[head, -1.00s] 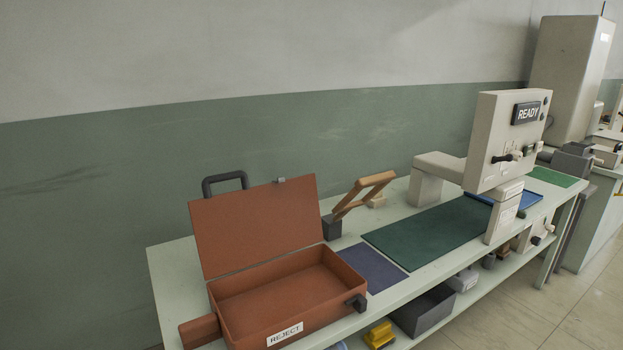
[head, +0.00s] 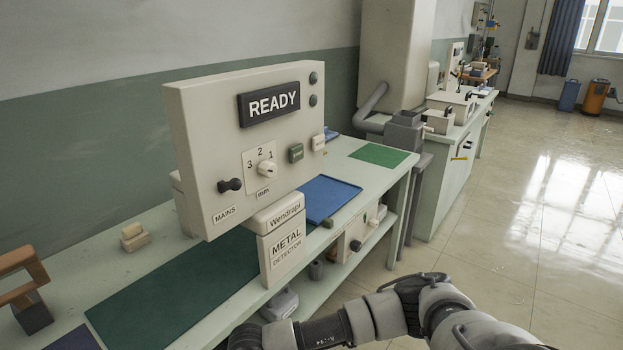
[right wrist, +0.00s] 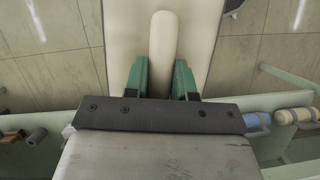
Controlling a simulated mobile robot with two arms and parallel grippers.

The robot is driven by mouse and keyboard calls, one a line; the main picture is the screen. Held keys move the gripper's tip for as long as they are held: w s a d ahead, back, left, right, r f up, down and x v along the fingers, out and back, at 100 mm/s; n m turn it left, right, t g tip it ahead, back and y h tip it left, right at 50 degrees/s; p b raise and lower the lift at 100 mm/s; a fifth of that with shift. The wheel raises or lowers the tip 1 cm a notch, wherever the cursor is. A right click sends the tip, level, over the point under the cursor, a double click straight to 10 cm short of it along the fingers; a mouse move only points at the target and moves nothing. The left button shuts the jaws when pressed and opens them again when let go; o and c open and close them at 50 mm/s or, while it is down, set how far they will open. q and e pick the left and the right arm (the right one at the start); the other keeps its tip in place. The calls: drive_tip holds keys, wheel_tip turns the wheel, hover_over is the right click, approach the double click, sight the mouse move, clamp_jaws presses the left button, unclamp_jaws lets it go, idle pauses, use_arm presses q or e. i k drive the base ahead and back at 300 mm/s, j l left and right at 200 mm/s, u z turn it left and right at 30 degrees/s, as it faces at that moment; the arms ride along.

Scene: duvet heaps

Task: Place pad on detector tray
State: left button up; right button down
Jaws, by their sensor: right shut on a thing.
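In the right wrist view the green fingers of my right gripper (right wrist: 161,80) are shut on the rounded bar of a cream, flat thing (right wrist: 120,30), which looks like the pad. Its far end runs out of the picture. In the head view my right arm comes in at the bottom right and its gripper is below the picture edge. A blue tray (head: 332,197), which looks like the detector tray, lies on the bench beyond the cream metal detector (head: 218,150). The detector partly hides it, and its visible floor is bare. My left gripper is not in view.
The detector stands over a dark green belt (head: 165,300). A small cream block (head: 133,236) and a wooden lever (head: 22,272) are at the left. A green mat (head: 378,156) lies past the tray. The floor (head: 520,200) at the right is clear.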

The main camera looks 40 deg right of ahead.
sight(314, 195)
drive_tip(key=i+l+u, duration=0.1)
drive_tip(key=l, duration=1.45)
drive_tip(key=i+l+u, duration=0.15)
drive_tip(key=l, duration=1.35)
drive_tip(key=k, duration=0.05)
